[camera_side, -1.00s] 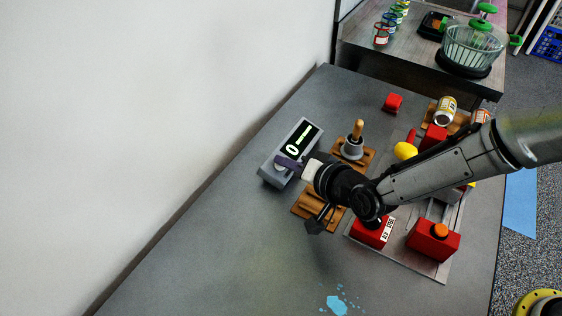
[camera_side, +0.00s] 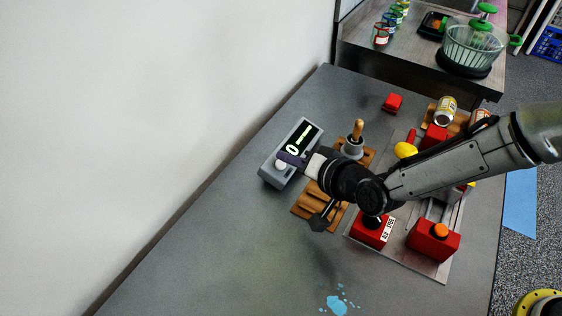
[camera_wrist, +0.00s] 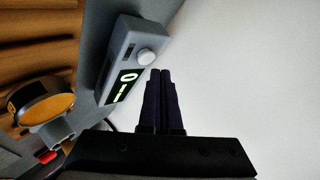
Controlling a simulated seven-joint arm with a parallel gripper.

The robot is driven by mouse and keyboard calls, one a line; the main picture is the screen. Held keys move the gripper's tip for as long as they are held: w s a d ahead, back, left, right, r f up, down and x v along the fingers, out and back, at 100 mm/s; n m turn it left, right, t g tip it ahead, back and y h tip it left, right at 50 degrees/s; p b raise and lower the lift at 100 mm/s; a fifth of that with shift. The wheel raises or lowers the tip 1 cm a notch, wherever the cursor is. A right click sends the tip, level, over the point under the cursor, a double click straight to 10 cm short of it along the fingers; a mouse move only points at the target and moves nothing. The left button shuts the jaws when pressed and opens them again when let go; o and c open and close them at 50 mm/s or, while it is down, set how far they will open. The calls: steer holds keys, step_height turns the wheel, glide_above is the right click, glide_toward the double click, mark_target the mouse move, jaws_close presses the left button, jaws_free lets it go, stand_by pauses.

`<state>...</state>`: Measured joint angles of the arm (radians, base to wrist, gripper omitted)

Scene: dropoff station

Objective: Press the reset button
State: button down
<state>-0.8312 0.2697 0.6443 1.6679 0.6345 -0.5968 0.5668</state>
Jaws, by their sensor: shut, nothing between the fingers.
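A grey box (camera_side: 297,140) with a lit display stands near the wall in the side view. A pale round button (camera_side: 282,165) is at its near end. In the wrist view the grey box (camera_wrist: 118,50) is left of the fingers and its white round button (camera_wrist: 146,56) lies just beyond their tips. No reset label is readable. My gripper (camera_side: 290,158) is shut and empty, over the button end of the box. In the wrist view the shut gripper (camera_wrist: 161,73) points toward the button. Whether they touch, I cannot tell.
The table's near left is clear except for blue splashes (camera_side: 337,304).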

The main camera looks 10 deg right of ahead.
steer(key=r, duration=0.3)
steer(key=s+d+r, duration=0.1)
steer(key=shift+r, duration=0.35)
stand_by(0.8)
